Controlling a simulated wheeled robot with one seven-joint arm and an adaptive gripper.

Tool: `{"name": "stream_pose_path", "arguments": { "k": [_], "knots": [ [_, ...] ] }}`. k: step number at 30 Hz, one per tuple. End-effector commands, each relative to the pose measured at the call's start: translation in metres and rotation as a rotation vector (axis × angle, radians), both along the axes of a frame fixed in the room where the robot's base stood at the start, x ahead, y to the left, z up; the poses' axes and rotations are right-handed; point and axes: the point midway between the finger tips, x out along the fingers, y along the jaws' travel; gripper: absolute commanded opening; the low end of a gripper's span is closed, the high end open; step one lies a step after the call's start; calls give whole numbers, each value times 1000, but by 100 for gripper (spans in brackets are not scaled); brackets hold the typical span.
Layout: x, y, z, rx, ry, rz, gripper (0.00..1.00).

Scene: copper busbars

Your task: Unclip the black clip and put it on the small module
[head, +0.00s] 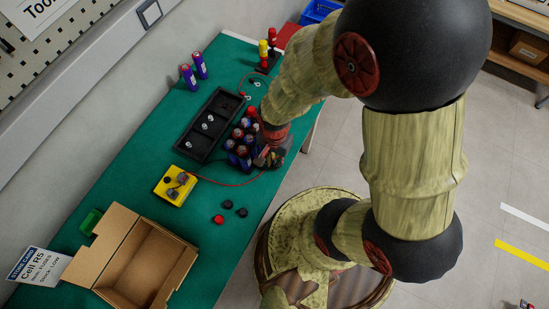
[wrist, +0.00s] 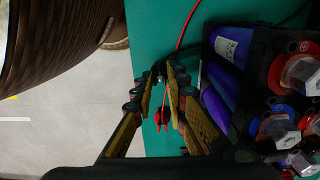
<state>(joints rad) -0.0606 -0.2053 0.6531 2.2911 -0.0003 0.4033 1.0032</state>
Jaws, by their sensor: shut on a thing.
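My gripper (wrist: 162,76) is shut on a small dark thing at its fingertips, apparently the black clip, mostly hidden by the fingers. In the head view my gripper (head: 271,154) is at the near right side of a block of blue cells (head: 241,143). A red clip (wrist: 162,118) shows between the fingers, below the tips.
A yellow box (head: 175,186) has a red lead (head: 226,184) running towards the cell block. A black tray (head: 190,150) lies behind the block. Small red and black caps (head: 228,204) and an open carton (head: 112,247) are nearer. The green mat (head: 120,185) is clear between them.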

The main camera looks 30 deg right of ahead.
Motion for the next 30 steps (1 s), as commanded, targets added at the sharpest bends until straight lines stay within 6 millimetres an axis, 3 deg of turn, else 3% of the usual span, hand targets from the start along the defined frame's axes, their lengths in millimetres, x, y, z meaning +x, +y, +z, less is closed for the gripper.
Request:
{"name": "stream_pose_path", "arguments": {
  "k": [22, 23, 30],
  "knots": [
    [0, 0, -6, 0, 0, 0, 0],
    [0, 0, -6, 0, 0, 0, 15],
    [0, 0, -6, 0, 0, 0, 28]
  ]
}}
